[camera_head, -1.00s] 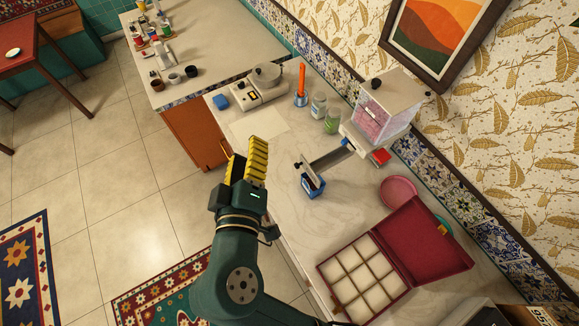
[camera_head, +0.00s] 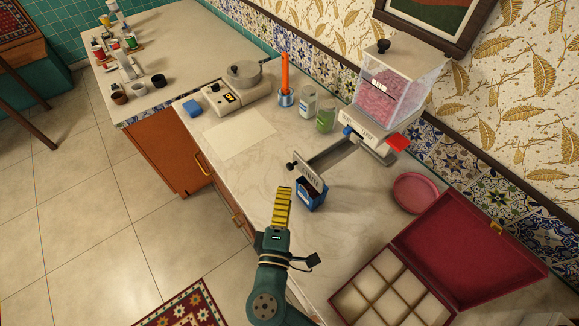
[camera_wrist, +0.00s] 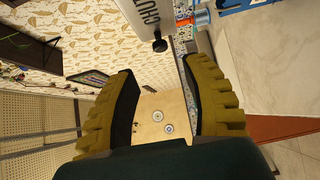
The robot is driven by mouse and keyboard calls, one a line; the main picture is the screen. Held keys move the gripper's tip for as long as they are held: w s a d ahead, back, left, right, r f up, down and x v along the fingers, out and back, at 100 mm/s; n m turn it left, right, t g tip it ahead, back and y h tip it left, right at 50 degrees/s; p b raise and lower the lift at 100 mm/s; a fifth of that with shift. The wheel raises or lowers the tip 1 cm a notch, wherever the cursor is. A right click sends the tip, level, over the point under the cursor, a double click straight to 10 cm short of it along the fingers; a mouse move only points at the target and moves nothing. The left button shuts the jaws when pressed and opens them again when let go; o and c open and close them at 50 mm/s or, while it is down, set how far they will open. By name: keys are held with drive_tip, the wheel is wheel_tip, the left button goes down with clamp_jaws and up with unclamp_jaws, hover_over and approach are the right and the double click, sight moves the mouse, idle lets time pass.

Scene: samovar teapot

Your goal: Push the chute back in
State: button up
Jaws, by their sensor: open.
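The chute (camera_head: 338,157) is a grey tray that sticks out of the dispenser (camera_head: 362,131) towards the lower left. Its front plate (camera_head: 308,175), lettered CHUTE, carries a dark knob (camera_head: 291,166). A blue box (camera_head: 313,196) stands under the chute's outer end. My gripper (camera_head: 282,190), with yellow ridged fingers, is just left of the blue box and below the plate in the head view. In the wrist view, its fingers (camera_wrist: 157,68) are spread with nothing between them. The plate (camera_wrist: 153,14) and knob (camera_wrist: 160,45) show at the top there, apart from the fingers.
An open maroon compartment box (camera_head: 440,235) and a pink dish (camera_head: 415,193) lie to the right. A red piece (camera_head: 398,142) is beside the dispenser. The counter's left-middle is mostly clear.

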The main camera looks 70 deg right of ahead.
sight(289, 169)
drive_tip(key=x, duration=0.9)
drive_tip(key=shift+d, duration=0.25)
clamp_jaws()
